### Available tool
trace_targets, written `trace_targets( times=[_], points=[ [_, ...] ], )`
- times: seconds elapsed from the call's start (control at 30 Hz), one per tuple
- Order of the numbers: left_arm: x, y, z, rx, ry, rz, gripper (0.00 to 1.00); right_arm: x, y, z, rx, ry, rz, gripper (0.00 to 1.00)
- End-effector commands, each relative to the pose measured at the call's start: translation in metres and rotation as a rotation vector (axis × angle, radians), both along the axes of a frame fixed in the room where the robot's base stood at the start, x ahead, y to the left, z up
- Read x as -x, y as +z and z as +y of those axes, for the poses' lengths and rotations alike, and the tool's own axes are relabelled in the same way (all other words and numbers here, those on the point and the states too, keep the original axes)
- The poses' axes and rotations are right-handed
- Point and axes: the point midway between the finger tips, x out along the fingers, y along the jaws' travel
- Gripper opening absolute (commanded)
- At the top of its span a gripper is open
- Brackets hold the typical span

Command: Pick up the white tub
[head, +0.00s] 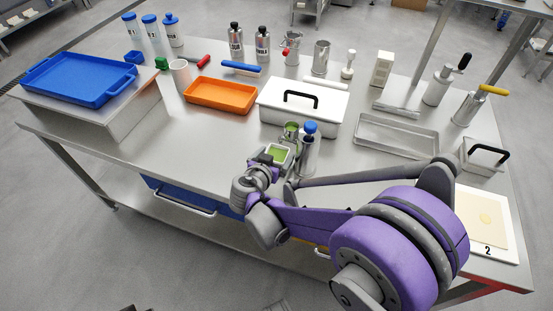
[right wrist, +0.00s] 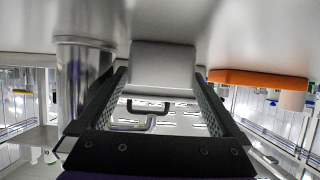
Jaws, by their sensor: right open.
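The white tub (head: 278,153) is a small squarish container with green contents, near the front middle of the table in the head view. My right gripper (head: 275,158) is at the tub and hides part of it. In the right wrist view, which is upside down, the pale side of the tub (right wrist: 163,68) shows between the two open fingers of the right gripper (right wrist: 163,90). I cannot tell whether a finger touches it. My left gripper is not in view.
A white box with a black handle (head: 325,117) and an orange tray (head: 221,94) are farther back. The table's front left is clear.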

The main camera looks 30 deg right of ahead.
Motion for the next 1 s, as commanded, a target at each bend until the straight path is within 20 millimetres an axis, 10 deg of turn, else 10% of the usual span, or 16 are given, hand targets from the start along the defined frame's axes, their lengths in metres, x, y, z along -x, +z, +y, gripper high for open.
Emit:
trace_targets(
  times=[0.37, 0.73, 1.0],
  points=[
    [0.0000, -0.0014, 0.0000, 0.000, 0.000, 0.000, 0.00, -0.0070, -0.0047, -0.0084, 0.000, 0.000, 0.000, 0.98],
    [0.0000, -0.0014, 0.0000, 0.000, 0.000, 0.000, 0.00, -0.0069, -0.0046, -0.0082, 0.000, 0.000, 0.000, 0.32],
    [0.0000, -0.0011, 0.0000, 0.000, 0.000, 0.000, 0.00, -0.0068, -0.0037, -0.0083, 0.000, 0.000, 0.000, 0.28]
  ],
)
